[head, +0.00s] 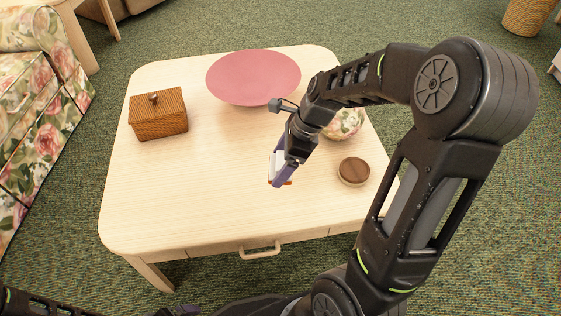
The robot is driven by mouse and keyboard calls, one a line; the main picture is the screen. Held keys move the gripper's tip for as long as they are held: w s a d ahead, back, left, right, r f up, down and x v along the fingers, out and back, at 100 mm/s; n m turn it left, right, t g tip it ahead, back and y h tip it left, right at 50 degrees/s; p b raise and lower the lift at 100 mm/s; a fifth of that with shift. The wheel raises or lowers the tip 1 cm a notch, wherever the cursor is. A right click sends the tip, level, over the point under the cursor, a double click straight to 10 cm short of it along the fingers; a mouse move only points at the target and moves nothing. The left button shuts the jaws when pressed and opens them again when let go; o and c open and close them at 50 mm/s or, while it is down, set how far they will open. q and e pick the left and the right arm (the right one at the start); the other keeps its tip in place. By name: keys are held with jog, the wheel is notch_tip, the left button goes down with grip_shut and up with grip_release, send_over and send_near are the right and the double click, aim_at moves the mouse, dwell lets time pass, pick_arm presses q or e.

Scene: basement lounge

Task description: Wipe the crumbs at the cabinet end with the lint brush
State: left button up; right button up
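A small white block with an orange lower edge (288,181), possibly the lint brush, is at the front right of the pale wooden table (200,205). My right gripper (276,182) reaches over the table from the right, its purple fingers pointing down at the block. One finger covers part of the block, and the other is mostly hidden, so I cannot tell whether they grip it. I cannot make out any crumbs. A bit of my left gripper (183,311) shows at the bottom edge, apart from the table.
A wicker box (159,118) with a lid stands at the table's left. A pink dish (253,76) is at the back. A floral round object (346,124) and a brown-topped round tin (354,171) are at the right. The front left tabletop is clear. A floral sofa (40,110) stands left.

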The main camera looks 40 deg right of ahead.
jog(key=c, duration=0.7)
jog(key=shift+o, duration=0.2)
jog(key=w+a+r+n+g, duration=0.2)
jog(key=w+a+r+n, duration=0.1)
jog(key=a+n, duration=0.3)
jog(key=w+a+r+n+g, duration=0.3)
jog(key=a+n, duration=0.3)
jog(key=n, duration=0.3)
jog(key=shift+a+r+g, duration=0.15)
jog(key=shift+r+g, duration=0.15)
jog(key=shift+r, duration=0.1)
